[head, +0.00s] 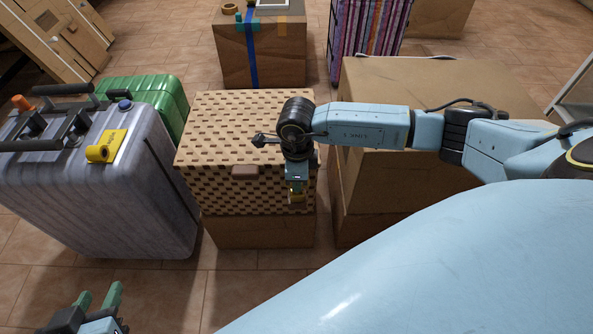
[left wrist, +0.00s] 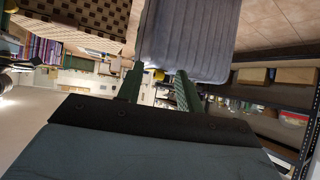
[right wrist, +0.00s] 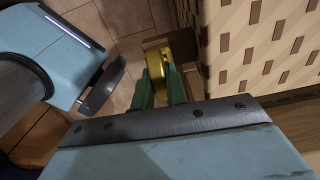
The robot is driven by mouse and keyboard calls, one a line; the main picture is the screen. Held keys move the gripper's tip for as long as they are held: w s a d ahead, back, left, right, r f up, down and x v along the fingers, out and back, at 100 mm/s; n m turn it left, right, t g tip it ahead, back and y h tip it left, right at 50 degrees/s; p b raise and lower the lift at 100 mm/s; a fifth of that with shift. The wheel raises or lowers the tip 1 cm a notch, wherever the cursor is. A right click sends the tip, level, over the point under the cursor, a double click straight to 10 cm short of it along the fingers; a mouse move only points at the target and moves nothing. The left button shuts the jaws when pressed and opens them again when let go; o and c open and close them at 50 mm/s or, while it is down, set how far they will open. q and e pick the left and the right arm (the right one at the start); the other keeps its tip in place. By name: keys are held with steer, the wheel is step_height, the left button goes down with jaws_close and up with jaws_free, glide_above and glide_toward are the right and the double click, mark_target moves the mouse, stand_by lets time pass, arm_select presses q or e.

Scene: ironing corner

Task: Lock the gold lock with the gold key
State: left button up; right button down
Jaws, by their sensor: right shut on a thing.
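My right gripper (head: 296,196) is at the front right of the woven box (head: 225,125), pointing down. In the right wrist view its green fingers (right wrist: 163,85) are shut on a gold piece (right wrist: 183,45), which I take to be the gold key. I cannot make out the gold lock apart from the gold piece. My left gripper (head: 100,296) is open and empty at the lower left; its parted fingers show in the left wrist view (left wrist: 157,88).
A grey suitcase (head: 150,200) with a yellow tag (head: 106,147) stands left, a green suitcase (head: 155,95) behind it. The woven box rests on a cardboard box (head: 260,232). A large carton (head: 400,80) stands right, under my right arm. Tiled floor is free in front.

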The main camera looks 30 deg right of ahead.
steer(key=c, duration=1.3)
jaws_free()
steer(key=shift+c, duration=0.2)
arm_select(q)
steer(key=shift+s+a+f, duration=0.1)
steer(key=shift+s+f, duration=0.15)
steer(key=shift+f, duration=0.05)
